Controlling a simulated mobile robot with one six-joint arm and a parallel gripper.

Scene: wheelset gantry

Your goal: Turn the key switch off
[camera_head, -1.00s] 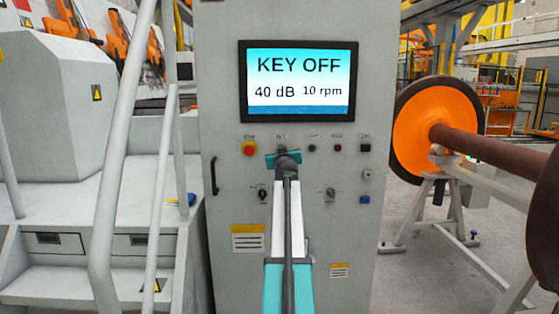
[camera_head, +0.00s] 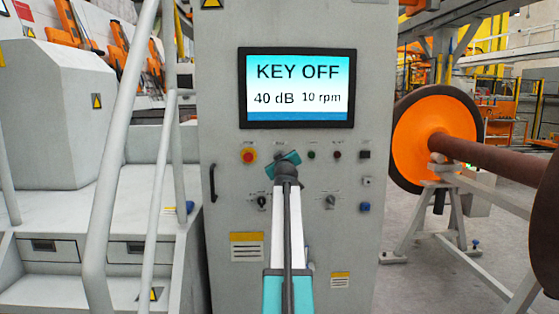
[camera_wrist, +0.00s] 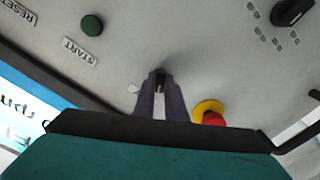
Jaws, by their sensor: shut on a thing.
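The key of the key switch (camera_wrist: 160,82) shows as a small dark piece between my fingertips in the wrist view. My gripper (camera_wrist: 161,78) is shut on it, close against the grey panel. In the head view my arm reaches up to the panel, and my teal gripper body (camera_head: 283,165) is tilted, its right end higher. It hides the key switch there. The display (camera_head: 298,88) above reads KEY OFF, 40 dB and 10 rpm.
A red emergency button on a yellow ring (camera_head: 248,156) is left of my gripper. Rotary knobs (camera_head: 331,202) sit below. A handrail (camera_head: 122,150) and steps stand left; an orange wheelset (camera_head: 425,140) stands right.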

